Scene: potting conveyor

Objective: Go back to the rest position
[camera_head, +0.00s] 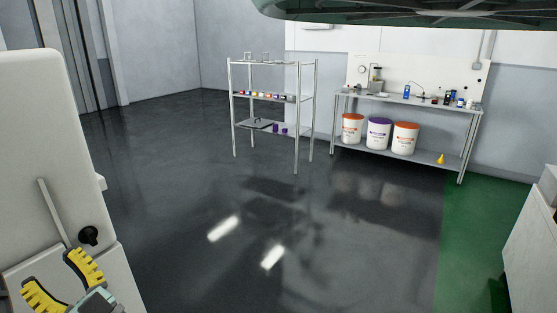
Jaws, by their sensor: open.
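My gripper (62,285) shows at the lower left of the head view. Its two curved fingers have yellow ribbed pads and stand apart, with nothing visible between them. It is beside the large white body (45,150) that fills the left edge. Part of the gripper's base is cut off by the bottom edge of the picture.
A metal shelf rack (275,98) with small items stands at the back. Right of it is a workbench (410,103) with bottles on top and white buckets (378,134) below. A white unit (532,240) is at the right edge. The dark floor (300,220) between is clear.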

